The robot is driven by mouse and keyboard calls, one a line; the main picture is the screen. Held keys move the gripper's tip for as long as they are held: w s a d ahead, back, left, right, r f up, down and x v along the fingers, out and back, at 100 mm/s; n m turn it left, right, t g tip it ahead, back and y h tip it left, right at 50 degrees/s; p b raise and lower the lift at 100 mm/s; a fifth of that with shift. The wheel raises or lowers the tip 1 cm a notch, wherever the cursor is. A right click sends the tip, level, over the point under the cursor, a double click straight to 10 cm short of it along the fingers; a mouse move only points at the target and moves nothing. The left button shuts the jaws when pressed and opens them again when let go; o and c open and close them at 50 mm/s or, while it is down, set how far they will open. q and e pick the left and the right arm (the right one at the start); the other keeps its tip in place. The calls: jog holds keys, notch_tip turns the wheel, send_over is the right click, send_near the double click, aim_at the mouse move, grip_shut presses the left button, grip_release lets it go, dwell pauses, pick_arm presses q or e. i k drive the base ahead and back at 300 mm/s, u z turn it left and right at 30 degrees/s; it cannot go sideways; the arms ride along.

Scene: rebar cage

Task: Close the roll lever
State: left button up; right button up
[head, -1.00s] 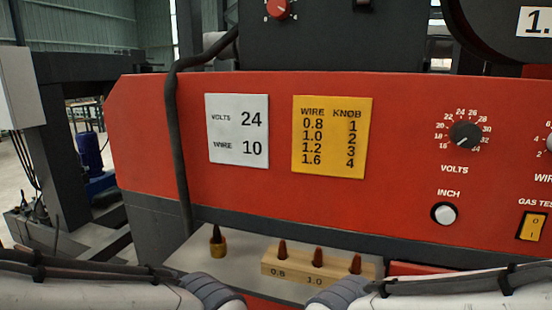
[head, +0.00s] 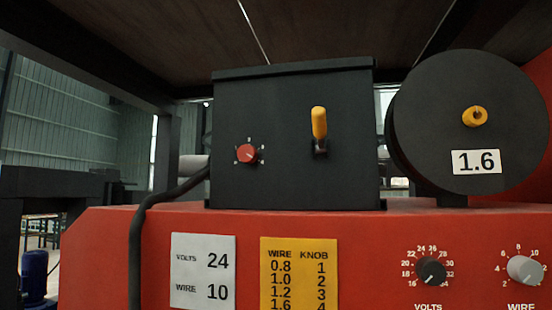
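The roll lever (head: 319,124) has a yellow handle and a dark base. It stands upright on the front of a black box, right of the box's middle. Neither of my grippers shows in the head view, and nothing touches the lever.
The black box (head: 280,180) sits on the red machine (head: 110,250) and carries a red knob (head: 247,154) left of the lever. A black spool (head: 430,120) labelled 1.6 stands close on the right. A black cable (head: 150,205) runs along the box's left. A dark panel (head: 300,30) hangs above.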

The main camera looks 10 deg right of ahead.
aim_at(319, 113)
jog(key=z, duration=1.5)
jog(key=k, duration=0.6)
jog(key=u, duration=0.9)
